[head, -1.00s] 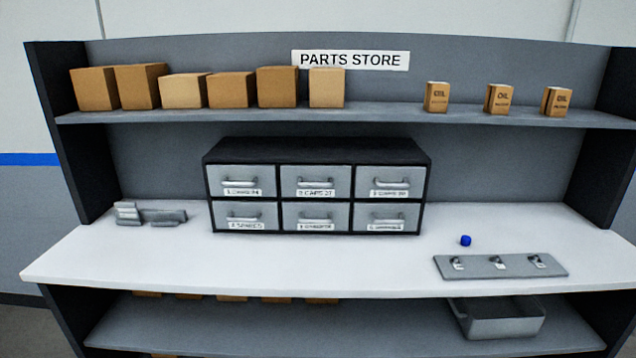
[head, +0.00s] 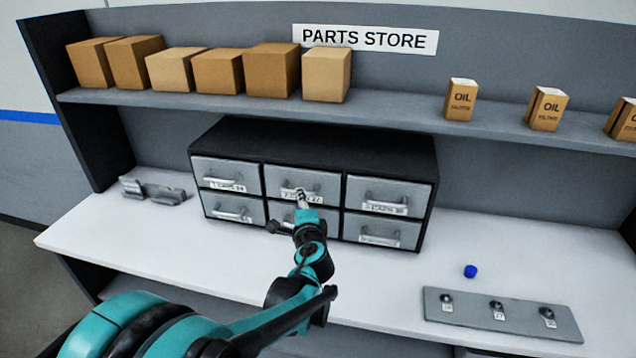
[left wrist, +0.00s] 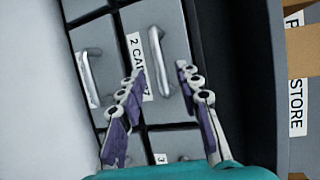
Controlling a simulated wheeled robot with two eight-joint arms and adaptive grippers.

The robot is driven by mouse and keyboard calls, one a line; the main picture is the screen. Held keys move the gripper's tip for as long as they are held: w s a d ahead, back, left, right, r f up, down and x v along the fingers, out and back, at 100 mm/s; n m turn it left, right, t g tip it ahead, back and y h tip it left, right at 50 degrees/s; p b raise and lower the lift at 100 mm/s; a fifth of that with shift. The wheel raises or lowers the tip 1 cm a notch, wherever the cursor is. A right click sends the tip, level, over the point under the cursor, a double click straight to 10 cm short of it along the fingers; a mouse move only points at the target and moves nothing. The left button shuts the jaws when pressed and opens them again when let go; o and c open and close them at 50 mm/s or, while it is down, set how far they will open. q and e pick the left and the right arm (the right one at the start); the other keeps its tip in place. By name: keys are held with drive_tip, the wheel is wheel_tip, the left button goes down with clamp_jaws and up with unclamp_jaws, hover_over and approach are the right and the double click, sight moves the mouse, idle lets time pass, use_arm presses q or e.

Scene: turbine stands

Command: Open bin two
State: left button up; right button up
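Bin two (head: 278,178) is the top middle drawer of a black cabinet with grey drawers, and it looks shut. My left gripper (head: 300,194) is in front of this drawer. In the left wrist view my left gripper (left wrist: 160,72) is open, with one fingertip on each side of the handle's near end. I cannot tell whether either finger touches it. In the head view the gripper partly hides the handle and label. My right gripper is not in view.
Other shut drawers surround bin two; the lower middle handle (left wrist: 88,78) is close by. A blue knob-like object (head: 470,271) and a grey plate with several fittings (head: 520,318) lie on the white counter (head: 130,245). Boxes (head: 270,85) stand on the shelf above.

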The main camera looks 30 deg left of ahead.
use_arm(q)
drive_tip(key=shift+b+x, duration=0.7)
drive_tip(key=shift+x, duration=2.75)
drive_tip(key=shift+s+a, duration=0.1)
clamp_jaws()
